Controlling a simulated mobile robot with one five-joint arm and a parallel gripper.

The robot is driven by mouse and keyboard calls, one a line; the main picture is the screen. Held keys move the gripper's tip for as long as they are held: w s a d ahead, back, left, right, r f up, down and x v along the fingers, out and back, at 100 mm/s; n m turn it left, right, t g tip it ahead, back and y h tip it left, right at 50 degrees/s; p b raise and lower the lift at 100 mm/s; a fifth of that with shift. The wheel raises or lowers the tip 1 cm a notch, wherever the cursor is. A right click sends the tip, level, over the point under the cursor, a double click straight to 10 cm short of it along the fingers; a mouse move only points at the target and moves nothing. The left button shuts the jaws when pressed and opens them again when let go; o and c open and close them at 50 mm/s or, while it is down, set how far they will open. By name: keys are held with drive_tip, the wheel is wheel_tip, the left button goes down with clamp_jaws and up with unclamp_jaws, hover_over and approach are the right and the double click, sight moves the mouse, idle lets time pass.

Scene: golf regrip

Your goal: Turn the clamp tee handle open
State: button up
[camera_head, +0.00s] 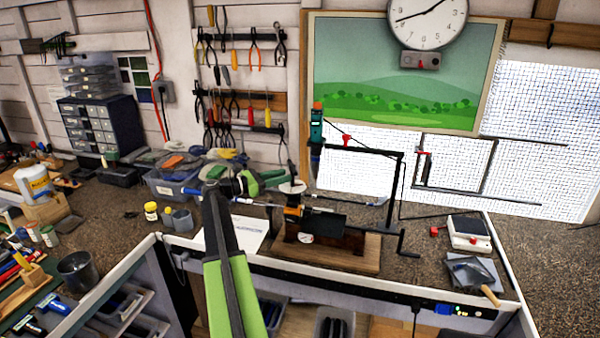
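A black clamp or vise (318,221) stands on a wooden base (352,266) near the bench's front edge. A thin shaft (262,204) runs sideways through it. A black crank-like handle (404,243) sticks out to the right of the base. I cannot tell for certain which part is the clamp's tee handle. My green and black arm rises from the bottom and bends right. My gripper (287,180) is at the clamp's upper left, near a pale round disc (293,187). Its fingertips are too small and overlapped to show whether they are open or touching anything.
A black stand with a red knob (347,139) rises behind the clamp. A teal tool (316,125) stands upright near it. A clear bin (172,187) and small pots (181,220) are on the left. A white scale (468,230) is on the right.

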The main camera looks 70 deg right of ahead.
drive_tip(key=x, duration=0.7)
drive_tip(key=shift+s+d+f, duration=0.1)
drive_tip(key=shift+s+d, duration=0.1)
clamp_jaws()
